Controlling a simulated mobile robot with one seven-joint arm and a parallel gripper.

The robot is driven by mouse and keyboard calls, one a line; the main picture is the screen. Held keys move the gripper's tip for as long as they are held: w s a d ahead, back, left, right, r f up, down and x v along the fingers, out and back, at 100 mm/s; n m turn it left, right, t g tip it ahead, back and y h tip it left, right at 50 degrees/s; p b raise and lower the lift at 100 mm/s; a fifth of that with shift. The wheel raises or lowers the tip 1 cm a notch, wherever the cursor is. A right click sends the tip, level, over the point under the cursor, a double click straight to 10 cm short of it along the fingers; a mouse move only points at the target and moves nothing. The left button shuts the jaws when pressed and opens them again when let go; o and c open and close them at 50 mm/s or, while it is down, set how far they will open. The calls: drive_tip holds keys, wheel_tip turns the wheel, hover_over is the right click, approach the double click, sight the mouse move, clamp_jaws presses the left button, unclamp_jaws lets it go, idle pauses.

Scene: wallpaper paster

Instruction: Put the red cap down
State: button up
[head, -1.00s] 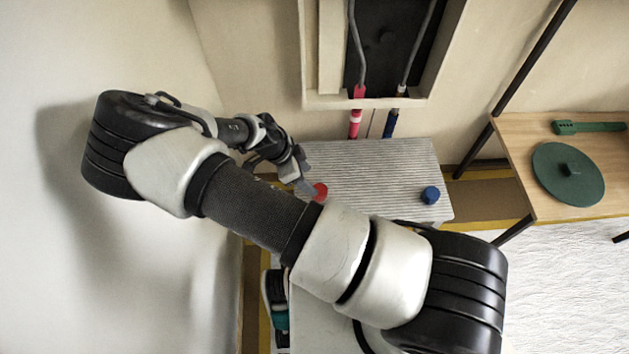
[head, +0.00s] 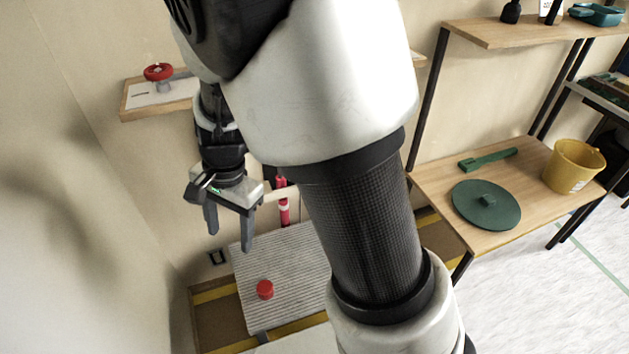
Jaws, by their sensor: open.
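The red cap (head: 265,289) sits on the grey ribbed surface (head: 292,262) in the lower middle of the head view, toward its left side. My gripper (head: 229,240) hangs with its fingers pointing down, above and a little left of the cap in the picture. The two fingers are apart with nothing between them. The gripper does not touch the cap. My arm covers the right part of the ribbed surface, and the blue cap seen earlier is hidden.
A red valve wheel (head: 158,72) stands on a small wall shelf (head: 130,108) at the upper left. At the right, a wooden shelf (head: 440,184) holds a green disc (head: 486,205), a green strap-like piece (head: 488,159) and a yellow bucket (head: 573,167). A red-and-white hose end (head: 283,208) is behind the gripper.

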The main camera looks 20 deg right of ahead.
drive_tip(key=s+d+r+n+t, duration=0.3)
drive_tip(key=s+d+r, duration=0.3)
drive_tip(key=r, duration=0.4)
drive_tip(key=s+d+r+n+t+h, duration=0.1)
drive_tip(key=s+d+r+n+t, duration=0.1)
drive_tip(key=s+d+r+n, duration=0.4)
wheel_tip(320, 180, up, 4)
drive_tip(key=shift+d+f+t+h, duration=0.15)
drive_tip(key=shift+d+t+h, duration=0.2)
drive_tip(key=shift+d, duration=0.5)
